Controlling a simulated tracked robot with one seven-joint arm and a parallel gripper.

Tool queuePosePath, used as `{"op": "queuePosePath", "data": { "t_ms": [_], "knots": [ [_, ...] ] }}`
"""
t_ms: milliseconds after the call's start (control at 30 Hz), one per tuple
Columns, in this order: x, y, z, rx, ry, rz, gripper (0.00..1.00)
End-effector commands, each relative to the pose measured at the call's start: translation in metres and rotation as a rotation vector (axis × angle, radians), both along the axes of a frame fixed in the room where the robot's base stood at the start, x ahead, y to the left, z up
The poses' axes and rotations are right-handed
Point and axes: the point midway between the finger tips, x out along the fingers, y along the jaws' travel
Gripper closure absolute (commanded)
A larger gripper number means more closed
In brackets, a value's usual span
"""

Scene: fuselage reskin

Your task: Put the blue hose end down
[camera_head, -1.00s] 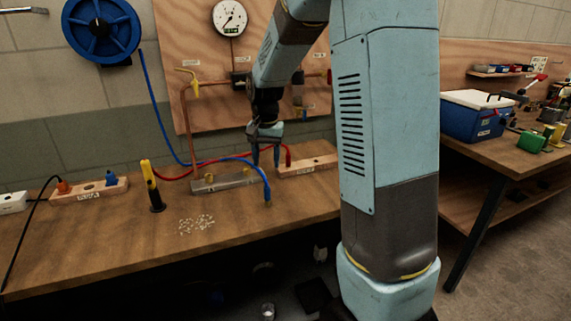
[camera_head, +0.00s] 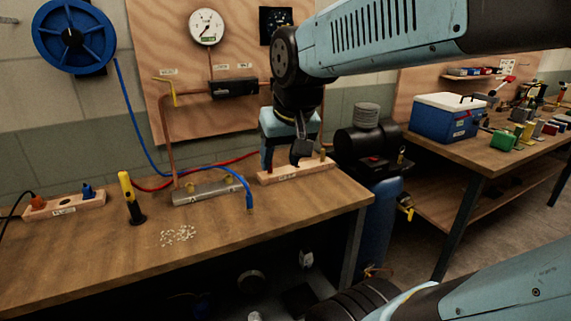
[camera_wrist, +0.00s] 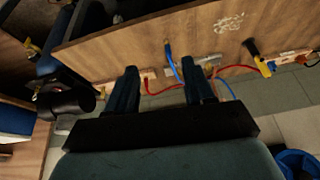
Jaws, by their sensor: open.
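The blue hose (camera_head: 205,168) arches over the grey metal manifold (camera_head: 205,194), and its end (camera_head: 250,202) points down at the bench just right of the manifold. I cannot tell whether the tip touches the wood. The hose end also shows in the wrist view (camera_wrist: 168,53), beyond and between my fingers. My gripper (camera_head: 286,156) is open and empty, apart from the hose end. In the head view it is in front of the wooden block (camera_head: 290,174) to the right, partly hiding it. Both fingers show in the wrist view (camera_wrist: 161,80).
A yellow-and-black tool (camera_head: 130,198) stands on the bench (camera_head: 110,255), left of the manifold. A red hose (camera_head: 155,188) runs behind the manifold. Small pale bits (camera_head: 178,235) lie in front. A blue reel (camera_head: 72,36) hangs on the wall.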

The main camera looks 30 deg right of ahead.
Motion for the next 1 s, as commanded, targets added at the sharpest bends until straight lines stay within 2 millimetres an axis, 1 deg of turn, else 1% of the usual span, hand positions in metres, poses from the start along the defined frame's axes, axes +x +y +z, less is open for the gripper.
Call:
{"op": "queuePosePath", "data": {
  "t_ms": [33, 100, 200, 300, 1000],
  "knots": [
    [-0.012, 0.000, 0.001, -0.008, -0.022, 0.016, 0.47],
    [-0.023, 0.000, 0.001, -0.019, -0.043, 0.036, 0.47],
    [-0.035, -0.002, 0.000, -0.031, -0.064, 0.057, 0.47],
    [-0.042, -0.003, 0.000, -0.037, -0.075, 0.070, 0.47],
    [-0.044, -0.003, -0.001, -0.041, -0.078, 0.074, 0.47]
  ]
}}
